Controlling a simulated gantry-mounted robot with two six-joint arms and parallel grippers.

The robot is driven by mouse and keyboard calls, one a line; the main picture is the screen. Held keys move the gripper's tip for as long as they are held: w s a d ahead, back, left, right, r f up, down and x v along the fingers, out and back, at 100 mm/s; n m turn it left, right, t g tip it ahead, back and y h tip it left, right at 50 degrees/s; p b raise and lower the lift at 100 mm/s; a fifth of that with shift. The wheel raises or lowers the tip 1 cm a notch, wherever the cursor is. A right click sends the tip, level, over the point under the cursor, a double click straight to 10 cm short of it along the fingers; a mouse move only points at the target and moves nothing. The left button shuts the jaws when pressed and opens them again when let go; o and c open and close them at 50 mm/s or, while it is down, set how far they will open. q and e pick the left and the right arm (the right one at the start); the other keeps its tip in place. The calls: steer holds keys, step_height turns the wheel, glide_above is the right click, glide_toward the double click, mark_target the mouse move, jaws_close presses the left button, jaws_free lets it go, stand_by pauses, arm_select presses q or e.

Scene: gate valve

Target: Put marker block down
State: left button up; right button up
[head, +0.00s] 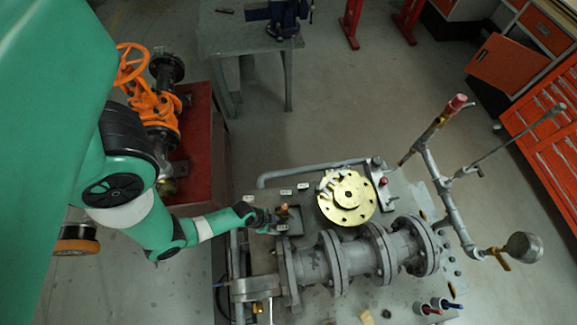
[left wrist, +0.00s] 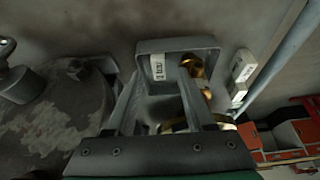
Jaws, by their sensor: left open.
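My left gripper (head: 274,222) is at the small grey tray (head: 297,225), at the left end of the workbench plate. In the left wrist view its two fingers (left wrist: 160,78) are apart, reaching into the tray (left wrist: 178,43). A white marker block (left wrist: 157,67) with dark print is in the tray between the fingertips, with gaps at its sides. A block in the head view (head: 282,228) shows beside the gripper. Brass parts (left wrist: 192,65) lie in the tray to the right of the block. My right gripper is not in view.
Several other white blocks (head: 286,192) lie behind the tray; two show in the left wrist view (left wrist: 243,65). A brass flange (head: 346,198) stands to the right. The grey flanged valve body (head: 345,260) is close in front. A grey pipe rail (head: 310,168) runs along the back.

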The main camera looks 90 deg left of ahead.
arm_select(q)
steer(key=p+v, duration=0.1)
steer(key=v, duration=0.7)
steer(key=shift+r+p, duration=0.2)
steer(key=shift+p, duration=0.2)
